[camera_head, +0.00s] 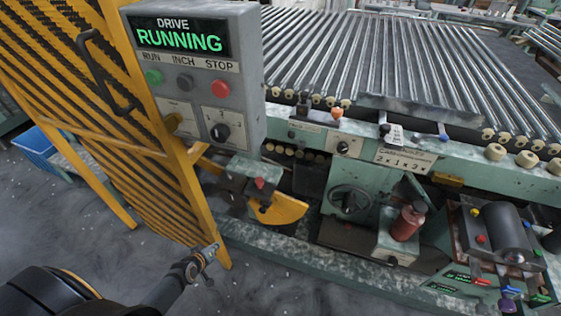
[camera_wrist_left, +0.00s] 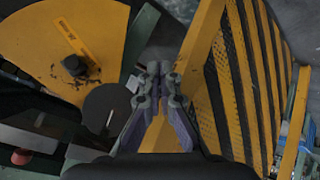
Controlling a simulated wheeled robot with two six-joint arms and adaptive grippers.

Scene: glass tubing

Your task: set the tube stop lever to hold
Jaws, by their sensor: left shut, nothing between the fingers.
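No part in view carries a label that I can read as the tube stop lever. Small levers stand along the green rail: one with an orange knob (camera_head: 337,114), one with a black knob (camera_head: 385,130), one with a blue knob (camera_head: 443,137). Lower down, a yellow sector plate (camera_head: 285,211) sits below a red knob (camera_head: 260,183). In the left wrist view a yellow plate (camera_wrist_left: 52,38) with a black knob (camera_wrist_left: 75,65) is at upper left. My left gripper (camera_head: 212,250) is shut and empty near the yellow guard's foot; its fingertips (camera_wrist_left: 158,70) show mid-view. My right gripper is out of view.
A grey control box (camera_head: 245,95) reads DRIVE RUNNING. The yellow slatted guard (camera_head: 75,75) stands close to my left gripper. Glass tubes (camera_head: 370,50) lie across the machine bed. The floor in front is clear.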

